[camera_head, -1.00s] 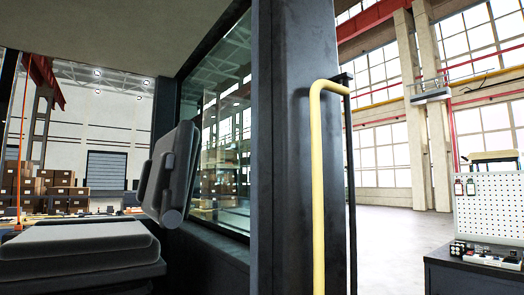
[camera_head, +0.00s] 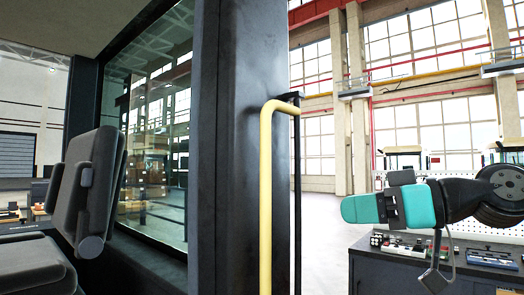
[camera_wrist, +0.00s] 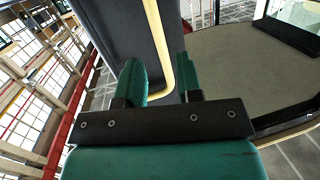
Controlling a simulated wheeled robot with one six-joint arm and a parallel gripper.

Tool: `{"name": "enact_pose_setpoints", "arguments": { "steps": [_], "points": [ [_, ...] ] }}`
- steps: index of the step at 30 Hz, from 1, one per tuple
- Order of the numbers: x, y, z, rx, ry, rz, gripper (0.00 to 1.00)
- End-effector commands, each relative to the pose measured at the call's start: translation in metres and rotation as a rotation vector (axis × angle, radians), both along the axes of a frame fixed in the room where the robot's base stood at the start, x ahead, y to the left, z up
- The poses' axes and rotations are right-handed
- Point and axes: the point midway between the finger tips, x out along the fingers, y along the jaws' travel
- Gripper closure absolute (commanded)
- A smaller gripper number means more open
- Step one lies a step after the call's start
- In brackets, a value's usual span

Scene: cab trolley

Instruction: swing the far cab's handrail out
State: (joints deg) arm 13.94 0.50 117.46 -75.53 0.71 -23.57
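A yellow handrail (camera_head: 266,200) runs upright along the dark corner post (camera_head: 235,130) of a cab, its bent top joining a thin black bar. I cannot tell whether this is the far cab. My gripper (camera_head: 345,208) is to the right of the handrail in the head view, pointing left. In the wrist view my gripper (camera_wrist: 159,65) has its two teal fingers apart with nothing between them. The handrail (camera_wrist: 156,40) shows beyond the gap, with its bend near the right finger. No contact is visible.
A dark seat (camera_head: 90,190) and a window (camera_head: 150,150) are left of the post. A workbench (camera_head: 390,270) with small tools and a pegboard stands behind my arm. Two small cab-like shapes (camera_head: 407,157) show farther back. Open floor lies between the post and the bench.

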Motion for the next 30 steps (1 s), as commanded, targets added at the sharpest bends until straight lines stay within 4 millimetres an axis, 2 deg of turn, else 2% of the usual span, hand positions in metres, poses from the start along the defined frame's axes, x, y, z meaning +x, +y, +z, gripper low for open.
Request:
{"name": "enact_pose_setpoints", "arguments": {
  "steps": [1, 3, 5, 11, 24, 30],
  "points": [
    [0.007, -0.009, 0.023, 0.037, -0.05, -0.006, 0.67],
    [0.011, -0.014, 0.037, 0.073, -0.098, -0.005, 0.67],
    [0.013, -0.012, 0.043, 0.086, -0.115, -0.002, 0.67],
    [0.026, 0.019, 0.045, 0.089, -0.116, 0.006, 0.67],
    [0.07, 0.108, 0.045, 0.086, -0.112, 0.005, 0.67],
    [0.083, 0.132, 0.042, 0.086, -0.114, 0.001, 0.67]
  ]
}}
